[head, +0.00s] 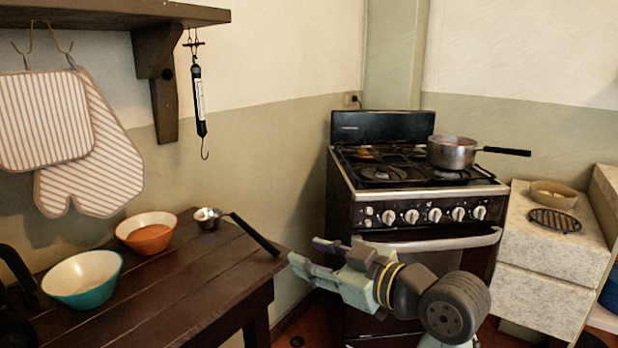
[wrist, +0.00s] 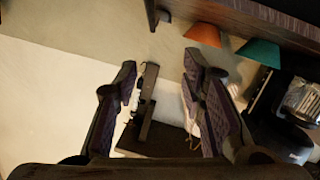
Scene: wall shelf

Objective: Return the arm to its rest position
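My gripper (head: 304,250) is in front of the stove's left side, to the right of the dark wooden table, with its fingers pointing left. The two fingers stand apart with nothing between them in the head view. The wrist view also shows my gripper (wrist: 160,64) with a wide gap between the fingers. No object is held. My forearm reaches in from the lower right of the head view.
The stove (head: 385,200) carries a pot (head: 452,154). A shelf (head: 110,14) with hanging mitts (head: 90,150) is upper left.

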